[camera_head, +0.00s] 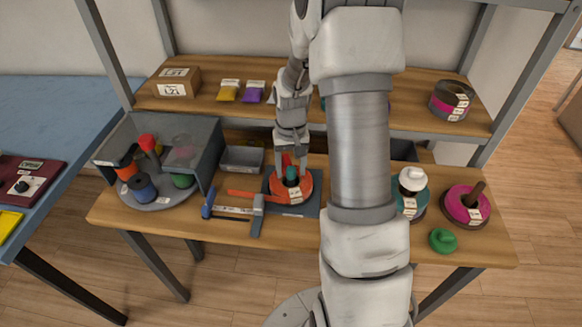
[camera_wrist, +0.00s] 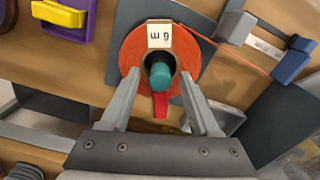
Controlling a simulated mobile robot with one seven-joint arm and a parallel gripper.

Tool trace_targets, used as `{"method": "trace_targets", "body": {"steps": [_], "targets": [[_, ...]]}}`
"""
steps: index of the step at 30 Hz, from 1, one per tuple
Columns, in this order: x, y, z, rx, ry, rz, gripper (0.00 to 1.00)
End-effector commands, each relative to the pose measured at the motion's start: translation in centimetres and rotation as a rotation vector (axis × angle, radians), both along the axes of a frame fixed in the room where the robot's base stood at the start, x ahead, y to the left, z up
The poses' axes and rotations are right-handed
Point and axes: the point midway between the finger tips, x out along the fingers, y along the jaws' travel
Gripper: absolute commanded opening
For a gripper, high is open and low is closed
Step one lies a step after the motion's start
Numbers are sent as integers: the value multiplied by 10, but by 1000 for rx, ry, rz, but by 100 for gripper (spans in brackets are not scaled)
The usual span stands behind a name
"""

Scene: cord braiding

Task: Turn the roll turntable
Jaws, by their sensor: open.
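A round grey turntable (camera_head: 148,206) stands at the left end of the workbench, partly under a grey hood (camera_head: 205,135). It carries several rolls, among them a blue one (camera_head: 144,188) and a green one (camera_head: 183,181). My gripper (camera_head: 291,171) is well to the right of it, over an orange roll (camera_head: 278,190) on a dark plate. In the wrist view, my open fingers (camera_wrist: 159,75) are on either side of a teal peg (camera_wrist: 161,76) at the centre of the orange roll (camera_wrist: 134,50). Whether the fingers touch the peg or roll is unclear.
A grey-and-blue clamp tool (camera_head: 232,210) lies between turntable and orange roll. An open grey bin (camera_head: 241,159) stands behind. An upper shelf (camera_head: 320,95) overhangs the back.

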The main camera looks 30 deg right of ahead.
Motion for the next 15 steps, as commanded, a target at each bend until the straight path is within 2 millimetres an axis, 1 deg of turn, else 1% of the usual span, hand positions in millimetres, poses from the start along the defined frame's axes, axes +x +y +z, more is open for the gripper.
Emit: {"method": "trace_targets", "body": {"steps": [1, 2, 3, 5, 9, 12, 15], "targets": [[0, 0, 0, 0, 0, 0, 62], [0, 0, 0, 0, 0, 0, 59], [0, 0, 0, 0, 0, 0, 52], [0, 0, 0, 0, 0, 0, 41], [0, 0, 0, 0, 0, 0, 16], [0, 0, 0, 0, 0, 0, 0], [0, 0, 1, 0, 0, 0, 0]]}}
